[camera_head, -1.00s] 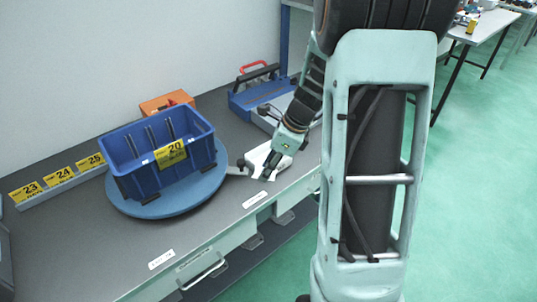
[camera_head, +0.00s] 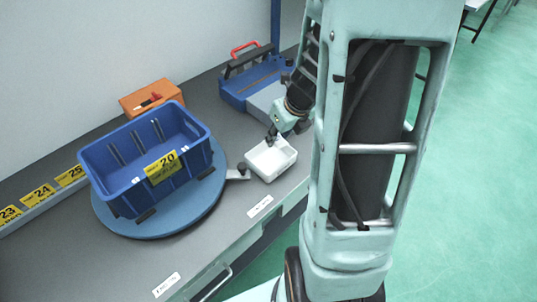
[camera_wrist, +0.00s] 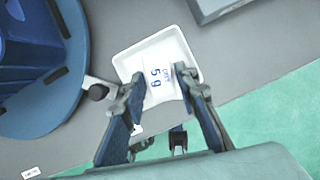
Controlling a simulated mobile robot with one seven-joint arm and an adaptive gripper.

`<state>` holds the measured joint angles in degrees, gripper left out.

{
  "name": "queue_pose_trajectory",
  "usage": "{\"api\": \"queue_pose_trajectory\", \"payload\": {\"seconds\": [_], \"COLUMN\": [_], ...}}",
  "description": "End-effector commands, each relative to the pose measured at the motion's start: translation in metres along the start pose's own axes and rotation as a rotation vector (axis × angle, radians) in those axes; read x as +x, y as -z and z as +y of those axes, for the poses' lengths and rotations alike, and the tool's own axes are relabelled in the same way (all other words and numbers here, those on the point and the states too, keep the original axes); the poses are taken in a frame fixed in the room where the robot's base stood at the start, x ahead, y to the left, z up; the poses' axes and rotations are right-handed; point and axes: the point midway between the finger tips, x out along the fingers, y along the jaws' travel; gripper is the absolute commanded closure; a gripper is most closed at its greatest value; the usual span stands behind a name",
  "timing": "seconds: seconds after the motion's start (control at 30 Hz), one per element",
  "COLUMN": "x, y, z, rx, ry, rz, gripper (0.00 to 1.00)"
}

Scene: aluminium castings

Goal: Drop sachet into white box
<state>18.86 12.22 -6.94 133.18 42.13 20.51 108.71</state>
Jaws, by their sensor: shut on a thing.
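The white box (camera_head: 277,171) is a small open tray on the grey bench, right of the blue turntable. It also shows in the wrist view (camera_wrist: 128,62). My gripper (camera_head: 272,137) is at the box's far edge in the head view. In the wrist view my gripper (camera_wrist: 165,92) is shut on the white sachet (camera_wrist: 160,76), which has blue "5 g" print. The sachet appears over the box opening; its exact height above the floor of the box cannot be told. In the head view I cannot make out the sachet.
A blue crate (camera_head: 125,178) labelled 20 sits on the blue turntable (camera_head: 190,217). A dark knob stands between turntable and box. An orange case (camera_head: 148,97) and a blue toolbox (camera_head: 236,92) are at the back. The bench's front edge is close to the box.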

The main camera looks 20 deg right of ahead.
Motion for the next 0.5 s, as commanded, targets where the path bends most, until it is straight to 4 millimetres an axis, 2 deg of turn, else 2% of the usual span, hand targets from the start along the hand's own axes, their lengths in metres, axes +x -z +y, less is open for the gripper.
{"api": "queue_pose_trajectory", "payload": {"seconds": [0.5], "x": [0.046], "y": [0.019], "z": [0.000], "rx": [-0.001], "ry": [0.000], "rz": [-0.001], "gripper": [0.88]}}
